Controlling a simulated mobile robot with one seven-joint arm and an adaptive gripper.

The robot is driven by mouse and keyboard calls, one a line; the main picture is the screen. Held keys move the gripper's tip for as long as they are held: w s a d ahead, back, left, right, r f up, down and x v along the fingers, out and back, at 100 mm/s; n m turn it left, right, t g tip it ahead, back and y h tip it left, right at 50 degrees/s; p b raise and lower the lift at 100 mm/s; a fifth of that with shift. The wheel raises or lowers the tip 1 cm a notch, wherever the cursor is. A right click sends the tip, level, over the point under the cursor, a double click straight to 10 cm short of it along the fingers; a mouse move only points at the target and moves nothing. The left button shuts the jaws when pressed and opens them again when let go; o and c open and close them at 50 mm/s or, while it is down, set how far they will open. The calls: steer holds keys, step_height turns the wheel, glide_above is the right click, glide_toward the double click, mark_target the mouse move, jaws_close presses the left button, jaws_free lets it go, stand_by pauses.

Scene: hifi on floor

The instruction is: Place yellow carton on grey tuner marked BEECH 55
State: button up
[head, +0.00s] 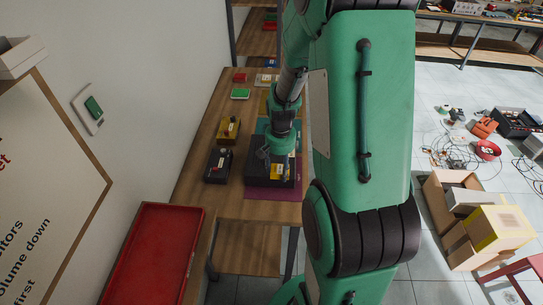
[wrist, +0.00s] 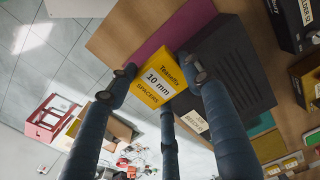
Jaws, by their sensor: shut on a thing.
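The yellow carton (wrist: 158,78), printed "Teknoflix 10 mm SPACERS", sits between the fingers of my gripper (wrist: 162,84) in the wrist view. My gripper is shut on it. In the head view the carton (head: 279,172) shows under my gripper (head: 279,150), over the grey tuner (head: 257,178). The tuner, a dark grey slotted box, also lies behind the carton in the wrist view (wrist: 238,72). Its pale label is partly hidden by a finger, so I cannot read it fully. I cannot tell whether the carton touches the tuner's top.
The tuner stands on a purple mat (head: 272,194) on the wooden bench (head: 230,207). A black unit (head: 218,165) and a yellow unit (head: 228,130) stand to its left. A red tray (head: 152,255) is at lower left. Open cardboard boxes (head: 455,190) stand on the floor at right.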

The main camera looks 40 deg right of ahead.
steer(key=shift+s+a, duration=0.1)
steer(key=shift+s, duration=0.1)
steer(key=shift+w, duration=0.1)
steer(key=p, duration=0.1)
glide_above(271, 155)
steer(key=shift+w+f, duration=0.15)
steer(key=shift+f, duration=0.65)
steer(key=shift+f, duration=0.1)
steer(key=shift+f, duration=1.65)
steer(key=shift+f, duration=0.1)
steer(key=o, duration=1.1)
steer(key=shift+o, duration=0.2)
